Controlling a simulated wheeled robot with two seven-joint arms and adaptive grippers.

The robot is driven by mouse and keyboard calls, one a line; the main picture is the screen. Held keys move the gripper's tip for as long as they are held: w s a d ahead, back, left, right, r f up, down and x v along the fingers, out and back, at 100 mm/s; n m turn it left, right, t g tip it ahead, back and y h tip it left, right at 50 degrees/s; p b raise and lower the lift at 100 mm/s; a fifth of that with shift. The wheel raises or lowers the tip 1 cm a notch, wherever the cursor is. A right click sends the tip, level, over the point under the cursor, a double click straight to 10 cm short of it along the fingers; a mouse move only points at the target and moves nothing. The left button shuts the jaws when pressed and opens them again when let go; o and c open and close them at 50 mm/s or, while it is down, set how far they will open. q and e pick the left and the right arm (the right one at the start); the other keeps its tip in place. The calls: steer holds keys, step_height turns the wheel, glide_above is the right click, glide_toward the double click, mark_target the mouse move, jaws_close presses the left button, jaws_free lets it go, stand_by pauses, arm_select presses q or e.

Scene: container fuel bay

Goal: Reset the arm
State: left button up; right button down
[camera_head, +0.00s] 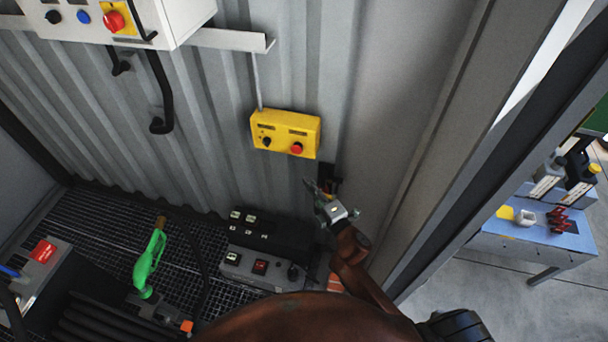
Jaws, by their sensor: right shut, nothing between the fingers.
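My right arm reaches up from the bottom centre of the head view, brown, with its lower part filling the bottom edge. My right gripper (318,190) is small in the picture, in front of the corrugated wall. Its fingers look shut and hold nothing. It is below and to the right of the yellow control box (285,134), which has a black knob and a red button. A gap shows between the gripper and this box. My left gripper is not in view.
A green fuel nozzle (150,262) stands at the lower left. A grey switch box (262,267) sits low near my right arm. A white panel (170,18) with buttons hangs at the upper left. A door frame rises on the right, with a blue table (540,240) beyond it.

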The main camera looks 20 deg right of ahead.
steer(key=shift+s+d, duration=0.1)
steer(key=shift+s, duration=0.2)
stand_by(0.4)
steer(key=s+d+f+m+g+h+b, duration=0.1)
steer(key=d+f+m+g, duration=0.15)
steer(key=f, duration=1.05)
steer(key=s+d+f+m+g+h+b, duration=0.1)
steer(key=s+d+f+m+g, duration=0.15)
steer(key=f, duration=1.05)
steer(key=s+d+f+m+g+h+b, duration=0.1)
steer(key=s+d+f+m, duration=0.1)
steer(key=s+f, duration=0.35)
steer(key=s+d+f+m+g, duration=0.1)
steer(key=s+f, duration=0.1)
steer(key=f, duration=0.6)
steer(key=s+d+f+m+g+h+b, duration=0.1)
steer(key=s+d+f+m, duration=0.15)
steer(key=f, duration=0.45)
steer(key=s+d+f+m+g+b, duration=0.15)
steer(key=s+f+m+g, duration=0.3)
steer(key=s+f, duration=1.5)
steer(key=s+f+m+g, duration=0.2)
steer(key=s+f, duration=0.1)
steer(key=s, duration=0.7)
steer(key=s+f+m+g+b, duration=0.1)
steer(key=s+f+m+g, duration=0.1)
steer(key=s, duration=0.9)
steer(key=shift+s+d+f, duration=0.15)
steer(key=shift+s+f, duration=0.1)
steer(key=shift+f, duration=0.3)
